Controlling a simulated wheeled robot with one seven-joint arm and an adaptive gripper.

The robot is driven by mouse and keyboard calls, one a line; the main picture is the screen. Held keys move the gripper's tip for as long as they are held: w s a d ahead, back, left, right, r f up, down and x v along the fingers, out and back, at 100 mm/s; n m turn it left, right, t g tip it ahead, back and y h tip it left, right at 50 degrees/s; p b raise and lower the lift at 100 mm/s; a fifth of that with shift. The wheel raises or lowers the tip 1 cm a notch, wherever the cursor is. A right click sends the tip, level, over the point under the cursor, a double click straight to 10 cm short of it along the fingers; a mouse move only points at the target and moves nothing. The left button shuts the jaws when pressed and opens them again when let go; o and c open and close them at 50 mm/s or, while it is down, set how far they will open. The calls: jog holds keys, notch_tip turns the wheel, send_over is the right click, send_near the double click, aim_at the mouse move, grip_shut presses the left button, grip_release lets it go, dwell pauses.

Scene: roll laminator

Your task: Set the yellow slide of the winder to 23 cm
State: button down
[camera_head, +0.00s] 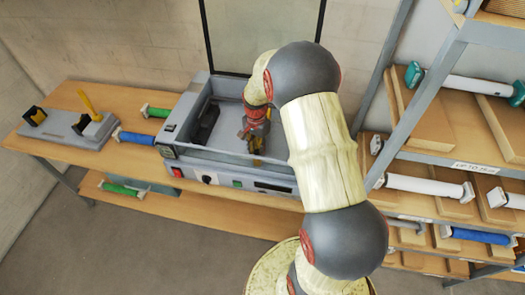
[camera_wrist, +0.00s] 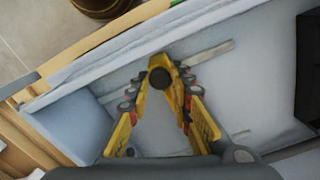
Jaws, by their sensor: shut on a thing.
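The winder (camera_head: 66,130) is a grey plate at the left end of the table. A tall yellow upright (camera_head: 86,101) stands at its right beside a black block, and a black holder with yellow edges (camera_head: 36,116) stands at its left. Which part is the slide, and its scale, cannot be made out. My gripper (camera_head: 256,155) is away from the winder, down in the open laminator (camera_head: 190,101). In the wrist view, my yellow gripper fingers (camera_wrist: 162,82) are closed on a dark round knob (camera_wrist: 160,77) above the laminator's grey floor, near a pale slot.
A green-ended roll (camera_head: 156,111) and a blue roll (camera_head: 134,137) lie between winder and laminator. A shelf rack (camera_head: 440,75) with rolls is at the right. Another green roll (camera_head: 122,189) lies on the lower shelf.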

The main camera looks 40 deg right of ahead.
jog(key=shift+w+a+r, duration=0.1)
jog(key=shift+w, duration=0.1)
jog(key=c, duration=1.6)
grip_release()
jog(key=shift+a, duration=0.1)
notch_tip(320, 180, up, 12)
jog(key=shift+f, duration=0.1)
jog(key=s+a+f+n+t+b, duration=0.1)
jog(key=s+a+n+t+b, duration=0.1)
jog(key=s+a+n+b, duration=0.2)
jog(key=s+a+f+n+t+b, duration=0.1)
jog(key=s+a+n+b, duration=0.4)
jog(key=s+a+b, duration=0.4)
jog(key=s+a+f+n+t+b, duration=0.1)
jog(key=s+a+n+t+b, duration=0.1)
jog(key=s+a+n+b, duration=0.3)
jog(key=shift+s+a+f+t+b, duration=0.1)
jog(key=shift+s+a+b, duration=0.25)
jog(key=shift+s+b, duration=0.35)
jog(key=shift+s+a+f+t+b, duration=0.1)
jog(key=shift+s+a+b, duration=0.2)
jog(key=shift+s+b, duration=0.4)
jog(key=shift+s+a+f+t+b, duration=0.1)
jog(key=shift+s+a+b, duration=0.25)
jog(key=shift+s+b, duration=0.35)
